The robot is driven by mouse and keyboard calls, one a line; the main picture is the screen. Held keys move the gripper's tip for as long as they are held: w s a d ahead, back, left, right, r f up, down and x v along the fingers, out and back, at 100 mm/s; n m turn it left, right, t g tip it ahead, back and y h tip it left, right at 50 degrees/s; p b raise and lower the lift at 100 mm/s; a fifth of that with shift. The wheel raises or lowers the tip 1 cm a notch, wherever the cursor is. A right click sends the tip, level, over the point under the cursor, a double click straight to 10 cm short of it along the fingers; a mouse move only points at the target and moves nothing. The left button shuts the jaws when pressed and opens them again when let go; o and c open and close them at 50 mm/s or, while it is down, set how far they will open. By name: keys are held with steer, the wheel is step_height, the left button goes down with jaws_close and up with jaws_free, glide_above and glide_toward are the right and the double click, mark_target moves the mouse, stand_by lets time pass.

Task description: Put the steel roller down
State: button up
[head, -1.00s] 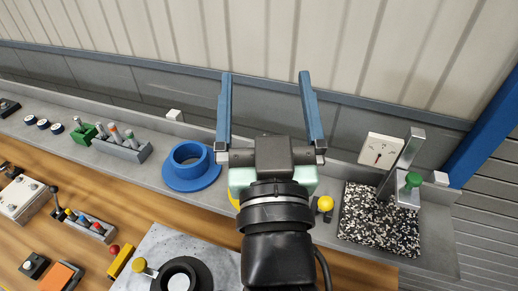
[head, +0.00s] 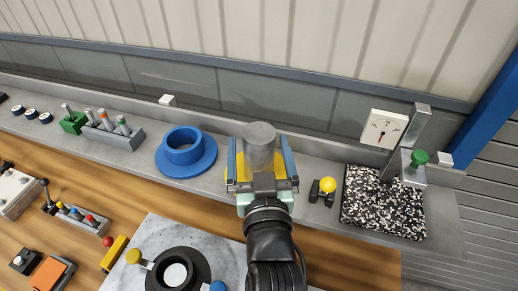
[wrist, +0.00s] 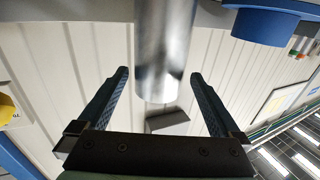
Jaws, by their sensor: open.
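The steel roller (head: 260,138) is a plain grey cylinder. It stands upright on or in a yellow base (head: 286,171) on the grey ledge; my gripper hides its lower part. My gripper (head: 259,150) is open, with one blue finger to each side of the roller. In the wrist view the shiny roller (wrist: 166,45) shows between the two spread fingers (wrist: 160,85), with a gap on both sides. Neither finger is seen touching it.
A blue flanged ring (head: 186,153) stands to the left on the ledge. A small yellow-knobbed part (head: 327,186) and a speckled plate (head: 382,208) with a dial stand (head: 418,125) are to the right. The wall is behind.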

mark_target(258, 126)
steer(key=w+p, duration=0.2)
steer(key=w, duration=0.2)
steer(key=shift+w+a+r+p, duration=0.1)
steer(key=shift+w+r+p, duration=0.25)
steer(key=shift+r+p, duration=0.05)
steer(key=shift+w+f, duration=0.1)
steer(key=shift+w, duration=0.2)
jaws_close()
